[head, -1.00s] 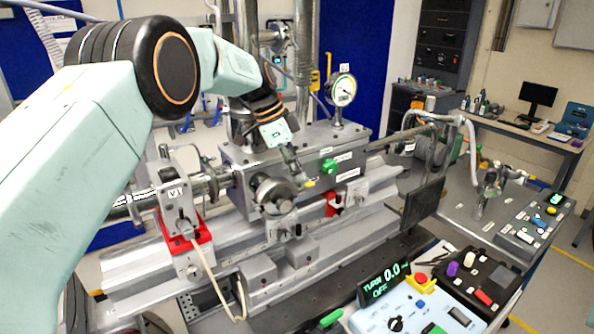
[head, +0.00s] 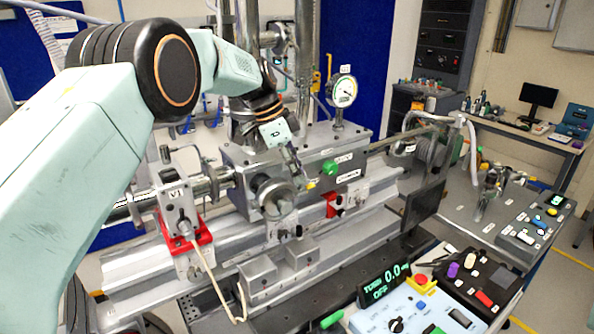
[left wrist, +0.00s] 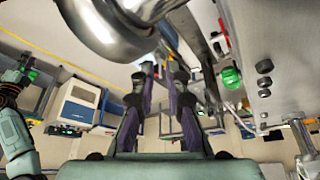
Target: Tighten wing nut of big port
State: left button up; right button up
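The big port (head: 274,198) is a round metal flange on the front of the grey vacuum chamber (head: 240,160). In the left wrist view its shiny curved rim (left wrist: 100,38) fills the upper left, close to my fingers. I cannot make out the wing nut clearly. My left gripper (head: 302,180) comes down from above, just right of the port's upper edge. In the left wrist view my left gripper (left wrist: 164,72) has two purple-sided fingers apart, with nothing seen between them. Contact with the port cannot be told.
A dial gauge (head: 342,91) stands on the chamber top. A green knob (head: 329,168) is right of the gripper. A red bracket (head: 201,236) and a cable are at left. A display (head: 384,283) reads 0.0 and OFF above a control box (head: 415,310).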

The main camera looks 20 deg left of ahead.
pick_arm(q)
jog(key=v, duration=1.1)
jog(key=shift+a+r, duration=0.25)
jog(key=shift+r, duration=0.1)
jog(key=shift+s, duration=0.15)
